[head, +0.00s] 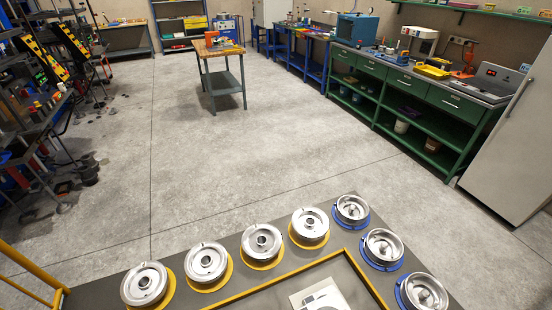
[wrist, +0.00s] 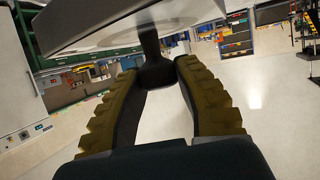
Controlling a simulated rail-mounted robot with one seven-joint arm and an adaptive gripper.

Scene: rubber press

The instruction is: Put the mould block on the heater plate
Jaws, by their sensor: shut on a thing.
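My gripper (wrist: 160,78) shows in the wrist view, its two ridged yellow-brown fingers closed on the dark stem of a grey, flat-faced block. I take this block to be the mould block (wrist: 110,25); it fills the top of the wrist view and is cut off by the edge. Its stem (wrist: 151,48) sits between the fingertips. My gripper and the block do not show in the head view. I cannot make out the heater plate for sure; a grey unit with a red display (head: 497,80) stands at the right end of the green bench in the head view.
The green bench (head: 425,90) runs along the right wall with several tools and machines on it. A tall pale cabinet (head: 515,140) stands at its near end. A small work table (head: 222,75) stands far back. The concrete floor (head: 250,150) between is clear.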

